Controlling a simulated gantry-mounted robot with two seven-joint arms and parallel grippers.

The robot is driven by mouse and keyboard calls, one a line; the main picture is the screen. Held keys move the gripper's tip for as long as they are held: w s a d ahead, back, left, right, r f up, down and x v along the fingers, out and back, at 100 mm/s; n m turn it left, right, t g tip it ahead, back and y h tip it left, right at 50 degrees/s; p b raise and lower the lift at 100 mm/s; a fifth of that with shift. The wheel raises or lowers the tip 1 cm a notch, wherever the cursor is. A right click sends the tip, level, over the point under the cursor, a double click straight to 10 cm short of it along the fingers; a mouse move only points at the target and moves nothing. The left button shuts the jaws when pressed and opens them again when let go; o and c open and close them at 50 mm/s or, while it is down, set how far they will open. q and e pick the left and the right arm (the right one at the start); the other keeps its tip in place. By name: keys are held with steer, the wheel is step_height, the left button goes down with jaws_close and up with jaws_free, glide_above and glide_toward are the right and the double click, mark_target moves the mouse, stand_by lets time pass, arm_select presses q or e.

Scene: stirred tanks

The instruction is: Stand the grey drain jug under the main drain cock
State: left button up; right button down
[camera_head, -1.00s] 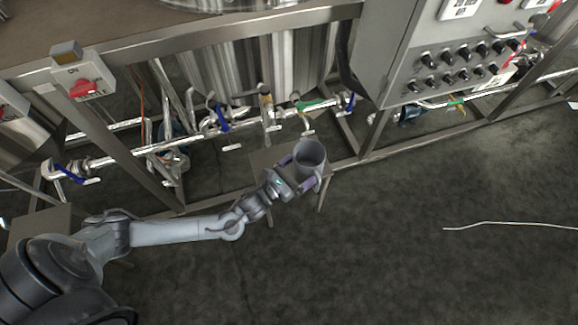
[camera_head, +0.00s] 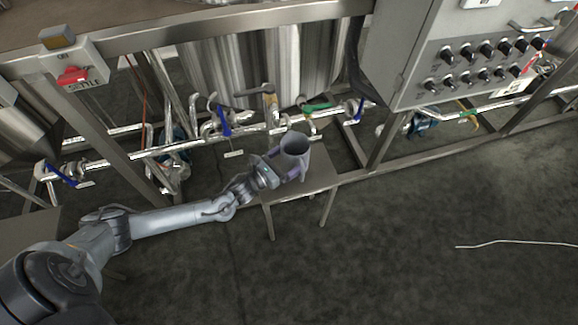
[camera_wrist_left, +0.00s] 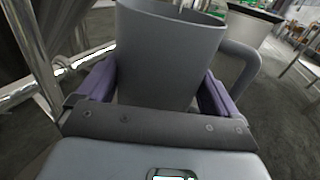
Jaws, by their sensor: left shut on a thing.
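The grey drain jug (camera_head: 294,146) is an open-topped cup with a side handle. My left gripper (camera_head: 281,165) is shut on its body and holds it upright over the small steel stand (camera_head: 312,183). In the left wrist view the jug (camera_wrist_left: 168,55) fills the middle between the purple fingers of my left gripper (camera_wrist_left: 160,92), with its handle to the right. I cannot tell if its base touches the stand. A cock with a green handle (camera_head: 314,107) sits on the pipe just behind the jug; its outlet is partly hidden by the jug. My right gripper is not in view.
A steel frame rail (camera_head: 400,160) runs behind the stand. Cocks with blue handles (camera_head: 224,122) line the pipe. A control cabinet (camera_head: 395,50) hangs at the upper right. A white hose or cable (camera_head: 510,241) lies on the otherwise clear floor at right.

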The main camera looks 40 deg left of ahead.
mark_target(285, 167)
arm_select(q)
steer(key=shift+d+f+b, duration=0.1)
steer(key=shift+f+b, duration=0.8)
steer(key=shift+f, duration=0.8)
steer(key=shift+f, duration=0.15)
steer(key=o, duration=0.8)
steer(key=shift+r, duration=0.25)
steer(key=p+v, duration=0.4)
steer(key=v, duration=0.6)
steer(key=shift+s, duration=0.2)
steer(key=shift+s+p, duration=0.4)
steer(key=shift+s, duration=0.2)
steer(key=c, duration=0.4)
steer(key=shift+s+a+f, duration=0.1)
steer(key=shift+s+a, duration=0.1)
steer(key=shift+a, duration=0.05)
steer(key=c, duration=0.9)
